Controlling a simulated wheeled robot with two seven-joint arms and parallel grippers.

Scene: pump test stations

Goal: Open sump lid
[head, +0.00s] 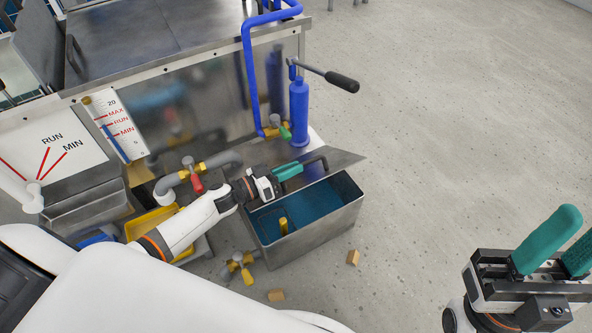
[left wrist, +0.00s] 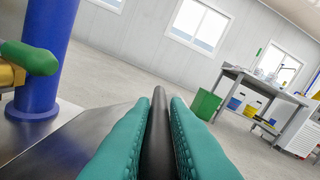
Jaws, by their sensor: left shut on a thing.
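The sump (head: 312,236) is a grey metal box with an open top and dark blue liquid inside. Its grey lid (head: 338,157) is raised at the back of the opening, below the blue hand pump. A dark bar handle (head: 318,161) is on the lid. My left gripper (head: 289,171) is shut on this handle. In the left wrist view the dark handle (left wrist: 159,130) runs between the teal fingers. My right gripper (head: 570,238) is open and empty over the floor at the lower right. My left wrist hides part of the sump's left rim.
The blue hand pump (head: 299,110) with its black-gripped lever (head: 341,81) stands close behind the lid. A red-handled valve (head: 196,182) and grey pipe are left of my gripper. Small wooden blocks (head: 353,257) lie on the floor. The floor at right is clear.

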